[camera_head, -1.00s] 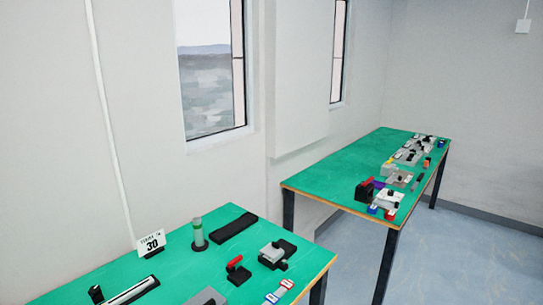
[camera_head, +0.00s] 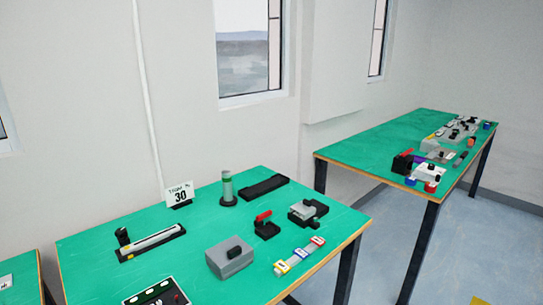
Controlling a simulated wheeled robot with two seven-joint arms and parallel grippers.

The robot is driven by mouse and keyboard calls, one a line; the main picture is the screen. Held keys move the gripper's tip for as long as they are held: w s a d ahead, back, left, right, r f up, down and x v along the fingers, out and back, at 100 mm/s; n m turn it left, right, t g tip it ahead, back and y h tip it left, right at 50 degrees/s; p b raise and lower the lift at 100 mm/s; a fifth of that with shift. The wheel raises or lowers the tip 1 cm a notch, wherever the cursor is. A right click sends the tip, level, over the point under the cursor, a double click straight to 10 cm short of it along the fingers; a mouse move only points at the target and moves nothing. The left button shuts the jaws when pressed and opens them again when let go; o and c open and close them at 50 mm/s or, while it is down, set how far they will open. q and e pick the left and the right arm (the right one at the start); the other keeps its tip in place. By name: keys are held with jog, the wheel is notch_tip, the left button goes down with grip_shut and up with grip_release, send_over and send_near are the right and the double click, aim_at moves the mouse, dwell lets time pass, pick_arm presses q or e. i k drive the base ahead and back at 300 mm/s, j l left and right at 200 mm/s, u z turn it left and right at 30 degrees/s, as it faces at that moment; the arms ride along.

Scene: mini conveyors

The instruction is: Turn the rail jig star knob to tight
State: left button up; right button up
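On the near green table (camera_head: 110,232), a long light rail on a black base (camera_head: 152,243) lies at the left, with an upright black knob (camera_head: 123,236) at its left end. This may be the rail jig, but the knob is too small to tell its shape or setting. A grey box with a black knob (camera_head: 230,257) stands in front, and a grey block on a black base (camera_head: 308,211) is at the right. Neither of my grippers is in view.
A second green table (camera_head: 385,150) with several devices stands at the right. Floor shows between them.

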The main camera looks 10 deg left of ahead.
aim_at(120, 233)
jog(key=u, duration=1.45)
jog(key=l, duration=0.1)
